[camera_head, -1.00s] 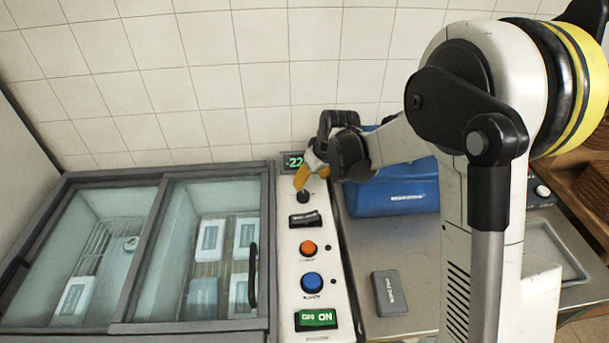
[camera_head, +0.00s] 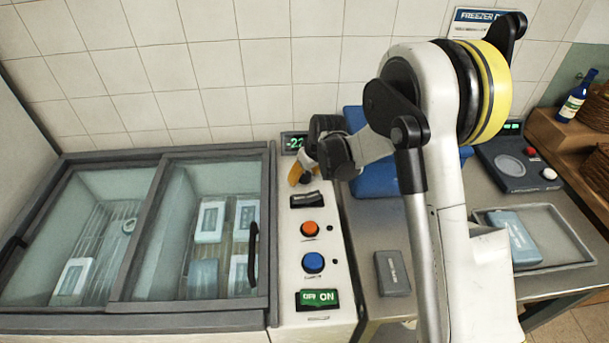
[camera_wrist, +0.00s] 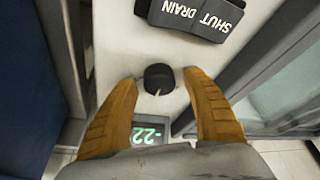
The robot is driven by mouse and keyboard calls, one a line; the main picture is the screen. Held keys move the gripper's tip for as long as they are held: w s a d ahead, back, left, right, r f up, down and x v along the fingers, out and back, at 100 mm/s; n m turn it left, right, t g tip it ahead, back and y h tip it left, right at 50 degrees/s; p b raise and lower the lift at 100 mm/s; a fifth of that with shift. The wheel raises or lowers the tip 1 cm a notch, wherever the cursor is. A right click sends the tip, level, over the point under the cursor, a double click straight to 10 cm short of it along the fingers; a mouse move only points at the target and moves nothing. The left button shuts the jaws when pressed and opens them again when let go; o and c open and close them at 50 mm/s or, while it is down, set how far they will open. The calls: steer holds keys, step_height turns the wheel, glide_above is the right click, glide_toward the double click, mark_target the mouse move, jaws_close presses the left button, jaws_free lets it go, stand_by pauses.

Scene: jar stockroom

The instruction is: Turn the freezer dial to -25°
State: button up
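The freezer dial (camera_wrist: 159,78) is a small black round knob with a light pointer mark, on the white control panel (camera_wrist: 136,40). It also shows in the head view (camera_head: 305,178), partly covered by my gripper. My gripper (camera_wrist: 163,82) has two orange fingers, one on each side of the dial, spread with a gap on both sides. The green display (camera_wrist: 148,133) by the dial reads -22 in the wrist view. In the head view the display (camera_head: 293,142) is partly hidden by my gripper. The freezer (camera_head: 140,325) has closed sliding glass lids.
Below the dial are a black SHUT DRAIN switch (camera_head: 306,199), an orange button (camera_head: 311,229), a blue button (camera_head: 313,262) and a green ON switch (camera_head: 318,298). A blue box (camera_head: 380,180) stands close on the right. A grey block (camera_head: 392,273) lies on the counter.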

steer(key=c, duration=1.1)
steer(key=shift+m, duration=0.3)
steer(key=shift+c, duration=0.3)
steer(key=m+h, duration=0.1)
steer(key=m, duration=0.1)
steer(key=m+h+b, duration=0.1)
steer(key=m, duration=0.2)
steer(key=shift+t, duration=0.3)
steer(key=m+h, duration=0.1)
steer(key=m, duration=0.2)
steer(key=m+h, duration=0.1)
steer(key=m, duration=0.2)
steer(key=shift+g, duration=0.4)
steer(key=shift+m+h+b, duration=0.3)
steer(key=o, duration=1.2)
